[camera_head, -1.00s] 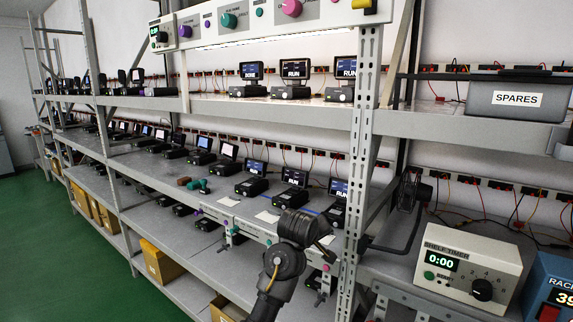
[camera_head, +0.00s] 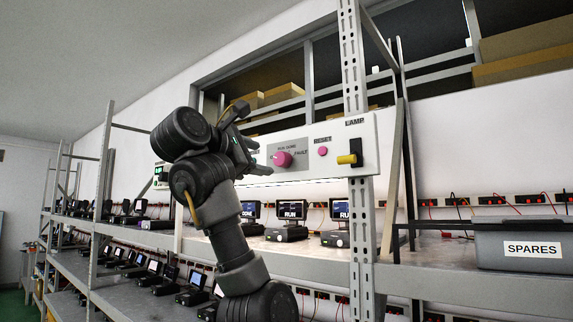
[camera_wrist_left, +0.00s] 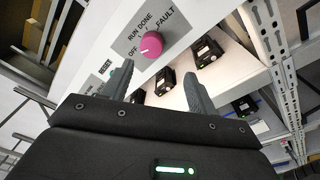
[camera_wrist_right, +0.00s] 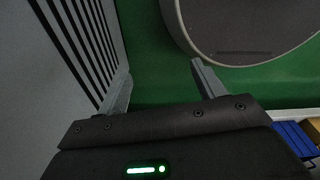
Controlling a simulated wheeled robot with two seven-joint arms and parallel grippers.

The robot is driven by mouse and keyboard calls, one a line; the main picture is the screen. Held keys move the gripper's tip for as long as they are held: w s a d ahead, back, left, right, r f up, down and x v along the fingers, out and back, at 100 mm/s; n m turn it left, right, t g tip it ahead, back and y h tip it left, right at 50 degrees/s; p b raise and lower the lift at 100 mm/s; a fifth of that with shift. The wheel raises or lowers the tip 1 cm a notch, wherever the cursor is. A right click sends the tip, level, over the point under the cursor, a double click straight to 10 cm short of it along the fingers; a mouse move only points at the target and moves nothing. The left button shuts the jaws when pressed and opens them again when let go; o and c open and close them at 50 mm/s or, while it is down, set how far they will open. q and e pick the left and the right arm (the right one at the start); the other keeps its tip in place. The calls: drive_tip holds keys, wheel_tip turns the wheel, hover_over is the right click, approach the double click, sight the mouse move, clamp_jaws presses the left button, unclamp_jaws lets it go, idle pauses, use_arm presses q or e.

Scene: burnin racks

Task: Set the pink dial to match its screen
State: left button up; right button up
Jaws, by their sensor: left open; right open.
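The pink dial (camera_head: 283,159) is on the white panel along the upper shelf; it also shows in the left wrist view (camera_wrist_left: 151,44). Its labels read OFF, RUN, DONE and FAULT. Its pointer seems to face OFF, but is too small to be sure. Below the panel, a RUN screen (camera_head: 292,209) stands between another screen (camera_head: 250,209) and a second RUN screen (camera_head: 341,210). I cannot tell which belongs to the dial. My left gripper (camera_head: 246,150) is open beside the dial, apart from it. My right gripper (camera_wrist_right: 160,70) is open and empty above the green floor.
A perforated rack post (camera_head: 360,235) stands in front of the shelf. A grey SPARES bin (camera_head: 530,250) sits at right.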

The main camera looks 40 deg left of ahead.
sight(279, 159)
use_arm(q)
drive_tip(key=w+p, duration=0.2)
drive_tip(key=w+a+r+p, duration=0.1)
drive_tip(key=w+p, duration=0.1)
drive_tip(key=w, duration=0.1)
drive_tip(key=w+p, duration=0.2)
drive_tip(key=shift+w+a+r, duration=0.15)
drive_tip(key=shift+w+r, duration=0.1)
drive_tip(key=shift+w, duration=0.05)
drive_tip(key=shift+w+a+f+p, duration=0.1)
drive_tip(key=shift+w+p, duration=0.3)
drive_tip(key=shift+w, duration=0.15)
drive_tip(key=shift+w+f, duration=0.1)
use_arm(e)
wheel_tip(279, 159, up, 7)
drive_tip(key=s, duration=0.2)
drive_tip(key=shift+d, duration=0.15)
use_arm(q)
drive_tip(key=shift+c, duration=0.3)
